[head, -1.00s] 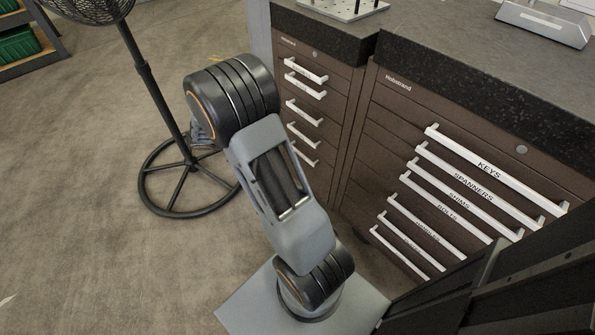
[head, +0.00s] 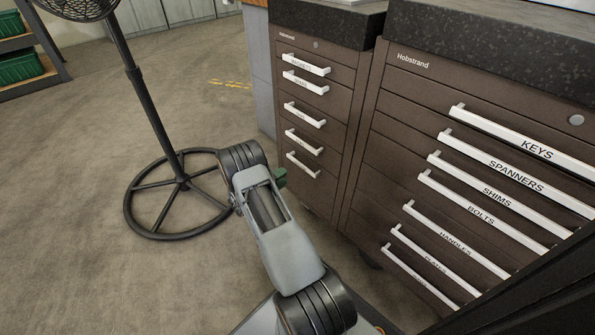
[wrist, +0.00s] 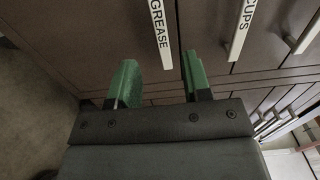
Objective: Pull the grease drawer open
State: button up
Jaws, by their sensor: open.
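The grease drawer (wrist: 115,35) has a brown front and a white bar handle labelled GREASE (wrist: 160,32) in the wrist view; it looks shut. My gripper (wrist: 158,62) is open, with its two green fingers spread. In the wrist view the near end of the GREASE handle lies between the fingertips; I cannot tell if they reach around it. Nothing is held. In the head view a green finger (head: 281,178) shows beside the lower part of the left cabinet, near its lowest handle (head: 303,166), whose label is too small to read.
The CUPS handle (wrist: 241,30) is just right of the GREASE handle. The right cabinet (head: 400,90) has several shut drawers, such as KEYS and SPANNERS. A black fan stand (head: 160,130) stands left of my arm.

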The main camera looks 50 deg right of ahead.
aim_at(300, 166)
jog(key=d, duration=0.2)
jog(key=d+b, duration=0.1)
jog(key=d, duration=0.2)
jog(key=d+b, duration=0.1)
jog(key=d, duration=0.2)
jog(key=shift+s+d, duration=0.2)
jog(key=shift+s, duration=0.1)
jog(key=shift+c, duration=0.3)
grip_shut()
